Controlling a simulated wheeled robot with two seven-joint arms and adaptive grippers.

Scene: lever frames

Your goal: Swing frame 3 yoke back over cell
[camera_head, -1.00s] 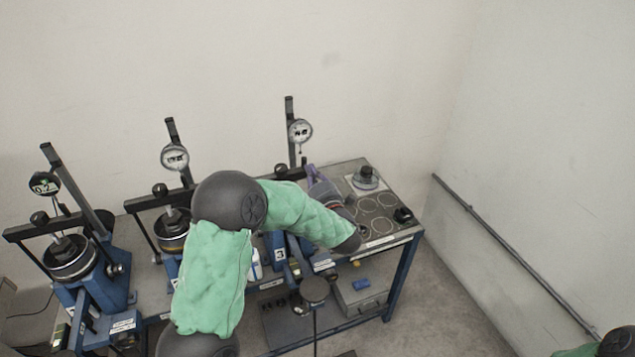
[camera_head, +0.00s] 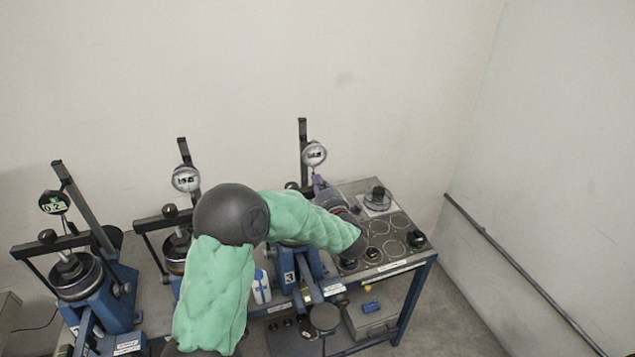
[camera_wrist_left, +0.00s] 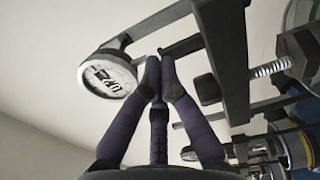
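Frame 3 (camera_head: 289,277), a blue stand marked 3, is rightmost in the head view, with a dark post and a dial gauge (camera_head: 314,154). My left arm hides its cell and most of its yoke there. My left gripper (camera_head: 320,184) shows only in part behind my forearm, near the foot of the gauge post. In the left wrist view its purple fingers (camera_wrist_left: 160,62) converge, tips nearly together, nothing clearly between them. The tips are beside a dark bar (camera_wrist_left: 190,45), seemingly part of the frame; contact is unclear. The gauge (camera_wrist_left: 110,75) is left of them. My right gripper is out of view.
Two similar frames stand to the left, with yokes over their cells (camera_head: 76,275). A ringed plate (camera_head: 392,236) with dark knobs lies right of frame 3. A bottle (camera_head: 261,287) stands before it. A grey box (camera_head: 371,320) is on the lower shelf.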

